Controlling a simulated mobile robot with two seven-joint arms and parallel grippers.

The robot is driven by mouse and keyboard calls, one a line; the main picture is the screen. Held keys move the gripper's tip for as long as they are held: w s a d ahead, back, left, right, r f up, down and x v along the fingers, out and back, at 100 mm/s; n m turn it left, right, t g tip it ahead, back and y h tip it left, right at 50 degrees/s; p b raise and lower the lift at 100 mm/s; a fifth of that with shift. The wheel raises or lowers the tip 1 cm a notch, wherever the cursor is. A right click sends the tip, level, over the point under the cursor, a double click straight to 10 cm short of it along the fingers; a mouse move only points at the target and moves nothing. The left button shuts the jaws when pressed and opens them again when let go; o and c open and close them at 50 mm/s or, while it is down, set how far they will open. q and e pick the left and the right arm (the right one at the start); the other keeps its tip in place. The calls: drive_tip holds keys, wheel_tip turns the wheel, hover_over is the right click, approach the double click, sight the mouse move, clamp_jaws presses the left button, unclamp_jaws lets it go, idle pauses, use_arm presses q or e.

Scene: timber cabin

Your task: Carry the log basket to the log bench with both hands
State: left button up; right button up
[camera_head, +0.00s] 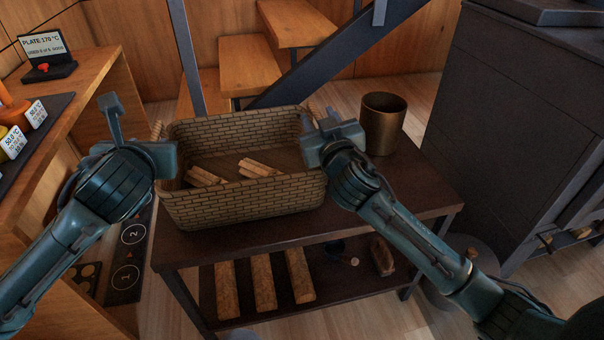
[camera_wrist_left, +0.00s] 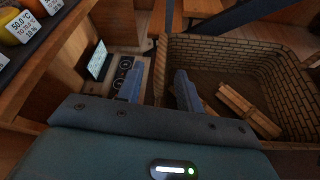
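The log basket (camera_head: 240,208), woven and brown with a few split logs (camera_head: 258,168) inside, stands upright on a dark two-level wooden bench (camera_head: 400,205). It also shows in the left wrist view (camera_wrist_left: 225,52). My left gripper (camera_head: 138,122) is at the basket's left end. In the left wrist view its fingers (camera_wrist_left: 158,90) are apart, one outside the left wall and one on the inner side. My right gripper (camera_head: 321,118) is at the right end, its fingers apart near the rim. Contact there cannot be made out.
A bronze-coloured pot (camera_head: 383,122) stands on the bench close to my right gripper. Several logs (camera_head: 263,283) lie on the lower shelf. A wooden counter (camera_head: 85,85) is at the left, a dark stove (camera_head: 525,125) at the right, and stairs (camera_head: 250,65) behind.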

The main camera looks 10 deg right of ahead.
use_arm(q)
drive_tip(key=v, duration=0.4)
drive_tip(key=shift+s+r, duration=0.1)
drive_tip(key=shift+s, duration=0.3)
drive_tip(key=shift+s+r, duration=0.1)
use_arm(e)
drive_tip(key=shift+s, duration=0.25)
drive_tip(key=s, duration=1.1)
drive_tip(key=shift+s+d, duration=0.25)
drive_tip(key=shift+s, duration=0.05)
use_arm(q)
drive_tip(key=shift+d, duration=0.1)
